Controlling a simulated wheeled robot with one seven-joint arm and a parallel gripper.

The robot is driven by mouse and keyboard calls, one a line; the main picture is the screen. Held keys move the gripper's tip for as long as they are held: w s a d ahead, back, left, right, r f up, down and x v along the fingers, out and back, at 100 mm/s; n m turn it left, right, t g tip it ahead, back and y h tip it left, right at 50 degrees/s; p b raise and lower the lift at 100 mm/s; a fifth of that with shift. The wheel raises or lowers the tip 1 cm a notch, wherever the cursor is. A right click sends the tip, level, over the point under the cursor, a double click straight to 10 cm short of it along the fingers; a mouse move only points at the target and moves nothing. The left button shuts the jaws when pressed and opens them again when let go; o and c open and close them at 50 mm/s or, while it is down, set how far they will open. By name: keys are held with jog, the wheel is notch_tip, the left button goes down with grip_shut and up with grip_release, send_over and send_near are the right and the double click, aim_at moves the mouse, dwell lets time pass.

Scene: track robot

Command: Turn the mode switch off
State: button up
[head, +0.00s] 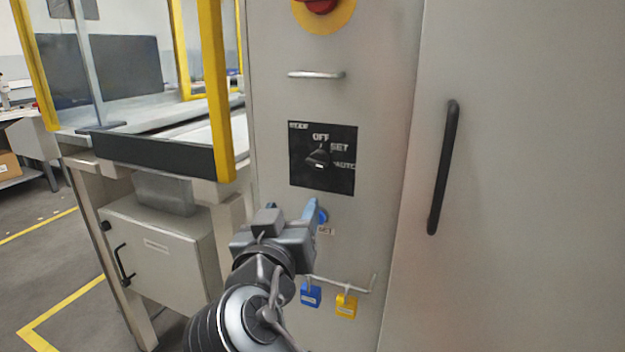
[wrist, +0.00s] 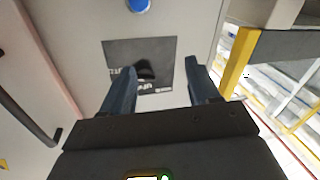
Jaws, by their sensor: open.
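The mode switch (head: 317,158) is a small black knob on a black square plate (head: 300,178) on the grey cabinet front. The plate carries the words OFF, SET and AUTO; which one the knob points at is not clear. My gripper (head: 312,210) is below the plate in the head view, apart from the knob. In the wrist view, the plate (wrist: 165,48) and the knob (wrist: 146,70) appear turned upside down beyond my gripper (wrist: 160,68). Its two fingers are spread with nothing between them; the left finger overlaps part of the plate.
A blue button (head: 323,216) is partly hidden behind my fingers. Below hang a blue padlock (head: 311,294) and a yellow padlock (head: 346,305). Above are a metal handle (head: 316,74) and a red emergency stop (head: 320,5). A black door handle (head: 443,166) is right; a yellow post (head: 216,90) left.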

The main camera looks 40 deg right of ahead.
aim_at(314, 165)
notch_tip(314, 165, up, 5)
jog(key=m+g+h, duration=0.2)
jog(key=m+g, duration=0.1)
jog(key=m, duration=0.2)
jog(key=shift+g, duration=0.3)
jog(key=shift+s+x, duration=0.15)
jog(key=shift+x, duration=1.8)
jog(key=shift+s+x, duration=0.1)
jog(key=shift+x, duration=1.85)
jog(key=shift+c, duration=0.2)
jog(key=c, duration=0.9)
